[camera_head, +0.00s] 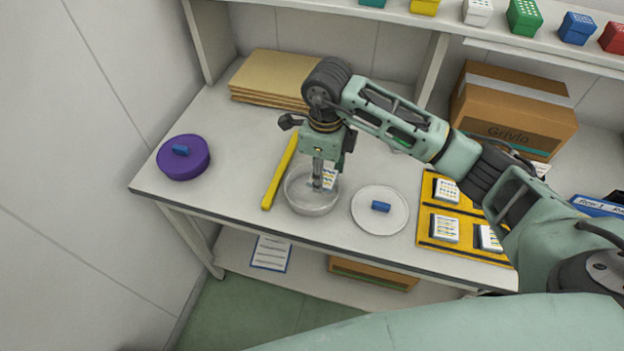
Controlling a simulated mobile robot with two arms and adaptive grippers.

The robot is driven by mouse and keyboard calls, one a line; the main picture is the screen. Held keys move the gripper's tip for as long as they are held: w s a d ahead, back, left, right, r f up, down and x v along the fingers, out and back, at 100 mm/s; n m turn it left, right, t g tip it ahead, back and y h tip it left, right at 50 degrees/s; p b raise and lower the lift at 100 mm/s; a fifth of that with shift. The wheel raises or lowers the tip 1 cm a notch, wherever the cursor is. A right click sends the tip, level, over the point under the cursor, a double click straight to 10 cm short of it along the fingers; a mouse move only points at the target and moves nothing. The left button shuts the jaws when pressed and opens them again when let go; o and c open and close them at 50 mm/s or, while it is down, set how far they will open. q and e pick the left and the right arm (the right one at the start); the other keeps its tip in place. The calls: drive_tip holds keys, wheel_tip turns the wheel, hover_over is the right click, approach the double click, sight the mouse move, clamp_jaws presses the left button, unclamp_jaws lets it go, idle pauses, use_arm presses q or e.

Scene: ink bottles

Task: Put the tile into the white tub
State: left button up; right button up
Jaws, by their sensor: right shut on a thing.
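My right gripper (318,184) points straight down into the mouth of a round, see-through whitish tub (307,206), the open tub on the table. It is shut on a white tile (330,178) with blue and yellow marks, which shows beside the fingers at the tub's far right rim. The fingers hide part of the tile, and whether it touches the tub floor I cannot tell. A flat white round lid (365,220) with a blue knob (380,206) lies right of the tub. My left gripper is not in view.
A purple lidded tub (184,165) stands at the left. A yellow bar (279,173) lies just left of the open tub. Yellow trays (426,207) with several tiles are at the right. Brown boards (272,77) and a cardboard box (512,110) stand at the back.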

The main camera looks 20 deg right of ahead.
sight(312, 176)
drive_tip(key=shift+w+a+f+p, duration=0.15)
drive_tip(key=shift+w+a+f, duration=0.1)
drive_tip(key=shift+a+f, duration=0.3)
drive_tip(key=shift+w+a+f+p, duration=0.2)
drive_tip(key=shift+a+f, duration=0.1)
drive_tip(key=shift+a, duration=0.35)
wheel_tip(312, 176, down, 4)
drive_tip(key=shift+r+p, duration=0.1)
drive_tip(key=shift+p, duration=0.6)
drive_tip(key=shift+f, duration=0.25)
drive_tip(key=o, duration=0.9)
